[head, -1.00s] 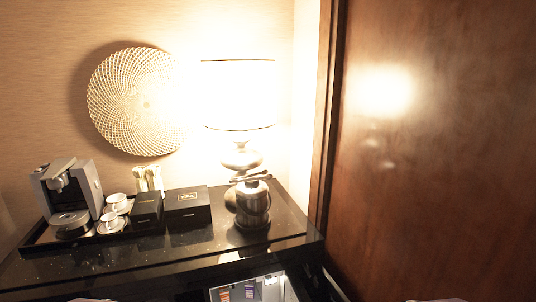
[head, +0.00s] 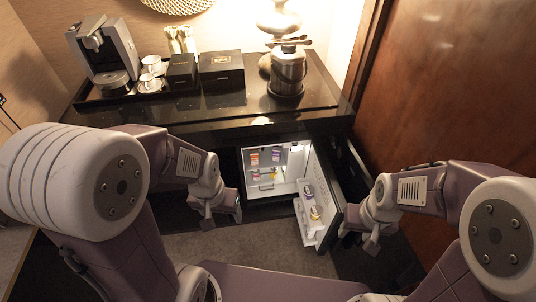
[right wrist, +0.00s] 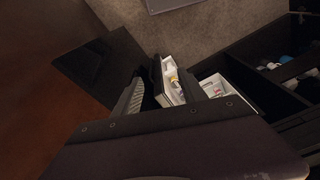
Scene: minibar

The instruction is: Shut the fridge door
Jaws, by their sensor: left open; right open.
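The small fridge (head: 275,176) stands under the dark counter with its white, lit inside showing. Its door (head: 322,222) stands wide open toward me, hinged on the right, with small bottles in its white inner racks. The door (right wrist: 172,84) also shows in the right wrist view, near the middle. My left gripper (head: 222,217) is open and empty, in front of the fridge's left side and apart from the door. My right gripper (head: 358,240) is open, just right of the door on its outer side. I cannot tell whether it touches the door.
A dark panel (head: 350,170) stands open right of the fridge door. The counter (head: 215,112) above holds a coffee machine (head: 104,55), cups, black boxes and a metal ice bucket (head: 287,72). A wooden wall (head: 455,90) is at the right. Carpet (head: 245,246) is clear before the fridge.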

